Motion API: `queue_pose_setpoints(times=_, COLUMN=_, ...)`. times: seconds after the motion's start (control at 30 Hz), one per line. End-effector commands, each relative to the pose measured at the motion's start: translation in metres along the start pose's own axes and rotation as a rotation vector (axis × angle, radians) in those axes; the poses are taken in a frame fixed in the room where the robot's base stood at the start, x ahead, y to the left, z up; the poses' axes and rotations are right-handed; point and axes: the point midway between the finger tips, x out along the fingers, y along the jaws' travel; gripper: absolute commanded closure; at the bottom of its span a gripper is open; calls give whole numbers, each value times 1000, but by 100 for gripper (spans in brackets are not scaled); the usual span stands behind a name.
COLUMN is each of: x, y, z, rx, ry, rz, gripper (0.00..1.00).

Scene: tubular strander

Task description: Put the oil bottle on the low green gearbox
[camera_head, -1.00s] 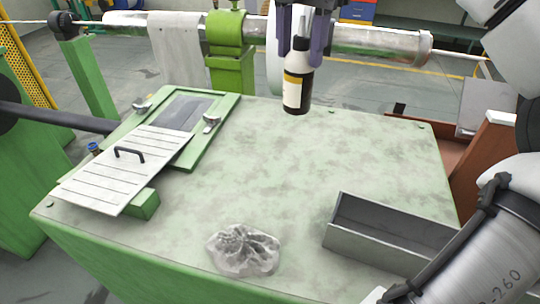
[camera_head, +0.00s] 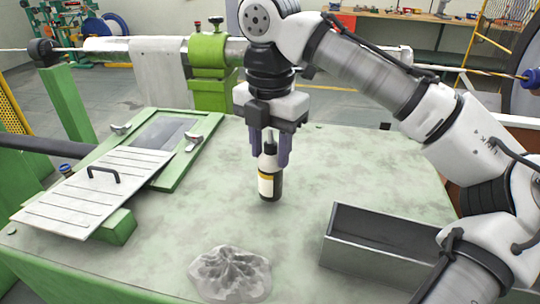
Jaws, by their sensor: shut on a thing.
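The oil bottle (camera_head: 268,184) is dark with a white and yellow label and stands upright between the fingers of my gripper (camera_head: 270,155). My gripper points down and is shut on the upper part of the bottle. The bottle is over the middle of the low green gearbox (camera_head: 330,170), which has a wide, mottled pale green top. The bottle's base looks at or very close to this top; I cannot tell whether it touches.
A ribbed cover with a black handle (camera_head: 95,190) lies at the left, by a framed opening (camera_head: 165,133). A shaft with a green clamp (camera_head: 208,70) runs behind.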

Motion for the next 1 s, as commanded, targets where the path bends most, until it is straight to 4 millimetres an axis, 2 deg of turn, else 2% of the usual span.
queue_pose_setpoints(times=0.1, x=16, y=-1, z=0, rx=1, ry=-1, rz=-1, gripper=100)
queue_pose_setpoints(times=0.47, x=20, y=0, z=0, rx=-2, ry=2, rz=1, gripper=100)
queue_pose_setpoints(times=0.5, x=20, y=0, z=0, rx=-1, ry=1, rz=1, gripper=56)
queue_pose_setpoints(times=0.63, x=20, y=0, z=0, rx=-1, ry=1, rz=0, gripper=39)
queue_pose_setpoints(times=1.0, x=17, y=0, z=0, rx=0, ry=-1, rz=-1, gripper=38)
